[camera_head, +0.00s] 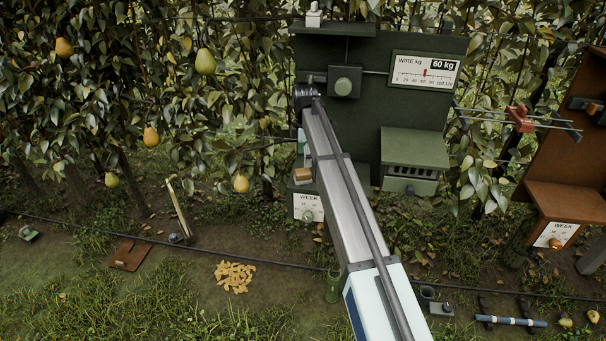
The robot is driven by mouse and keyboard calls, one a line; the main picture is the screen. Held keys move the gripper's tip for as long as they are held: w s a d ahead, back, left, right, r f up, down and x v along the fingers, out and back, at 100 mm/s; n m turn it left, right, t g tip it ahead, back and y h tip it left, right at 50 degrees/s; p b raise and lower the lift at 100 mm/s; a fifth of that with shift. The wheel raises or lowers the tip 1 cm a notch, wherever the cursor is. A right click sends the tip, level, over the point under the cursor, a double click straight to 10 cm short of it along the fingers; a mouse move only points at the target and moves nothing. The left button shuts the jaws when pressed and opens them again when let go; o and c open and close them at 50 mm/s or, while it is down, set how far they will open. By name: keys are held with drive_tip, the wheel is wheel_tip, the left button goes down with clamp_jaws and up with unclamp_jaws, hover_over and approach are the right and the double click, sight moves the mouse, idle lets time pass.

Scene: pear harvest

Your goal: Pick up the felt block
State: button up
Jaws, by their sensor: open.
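A small tan-brown block (303,175), which looks like the felt block, sits on top of the dark green box with the WEEK dial, just left of my arm. It is small here, so I cannot be sure of its material. My arm rises from the bottom of the view to a dark joint in front of the green panel. A pale piece shows beside the arm above the block; I cannot tell what it is. My gripper's fingers do not show and may be hidden behind the arm.
The green panel (368,130) carries a wire gauge (425,72) reading 60 kg and a slotted hood (415,147). The WEEK dial (308,207) is below. A brown stand (565,200) is at right. Pears (205,61) hang at left. Yellow pieces (234,276) lie on the ground.

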sight(304, 170)
drive_tip(key=shift+w+a+f+p, duration=0.1)
drive_tip(key=shift+f+p, duration=0.6)
drive_tip(key=shift+f, duration=1.25)
drive_tip(key=shift+w+f+p, duration=0.1)
drive_tip(key=shift+f+p, duration=0.6)
drive_tip(key=shift+f, duration=1.25)
drive_tip(key=shift+s, duration=0.15)
drive_tip(key=c, duration=1.4)
drive_tip(key=shift+r, duration=0.1)
drive_tip(key=shift+r+b, duration=0.3)
drive_tip(key=shift+b, duration=0.05)
wheel_tip(304, 170, up, 9)
drive_tip(key=shift+r+b, duration=0.15)
drive_tip(key=shift+b, duration=1.05)
drive_tip(key=o, duration=0.7)
drive_tip(key=shift+c, duration=0.2)
drive_tip(key=c, duration=0.5)
drive_tip(key=shift+o, duration=0.2)
